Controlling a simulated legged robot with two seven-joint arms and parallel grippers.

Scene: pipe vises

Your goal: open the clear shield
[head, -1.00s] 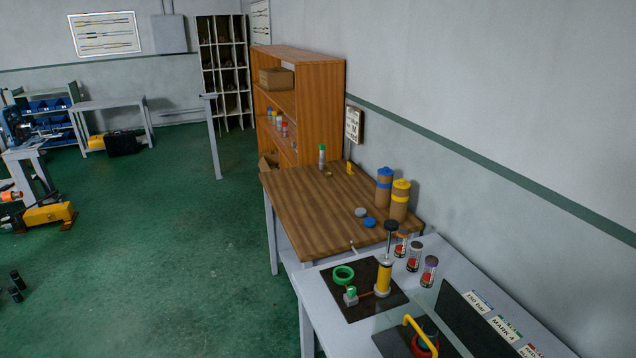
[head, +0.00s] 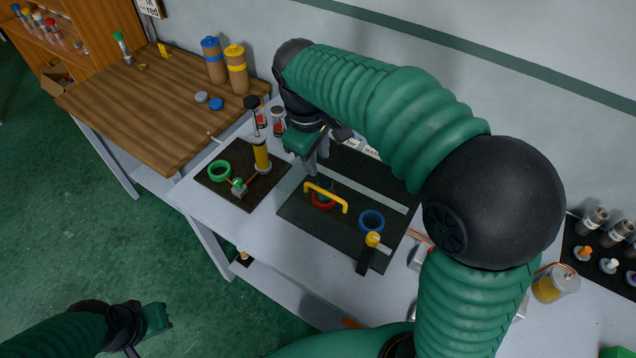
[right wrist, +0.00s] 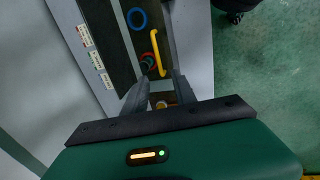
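The clear shield (head: 296,208) is a see-through panel over a dark board on the white bench; its edges are faint and its tilt is hard to judge. Its yellow bar handle (head: 325,196) shows beside a red ring (head: 322,203). The handle also shows in the right wrist view (right wrist: 157,53). My right gripper (head: 317,168) is just behind and above the handle, fingers pointing down. In the right wrist view the fingers (right wrist: 160,88) are apart and empty, with the handle beyond their tips. My left gripper (head: 152,320) is low at the left; its fingers are unclear.
A blue ring (head: 371,222) and a yellow-topped post (head: 369,250) are near the board's right end. A black mat with a green ring (head: 219,171) and a yellow cylinder (head: 261,154) lies left of the shield. A wooden table (head: 160,100) stands further left.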

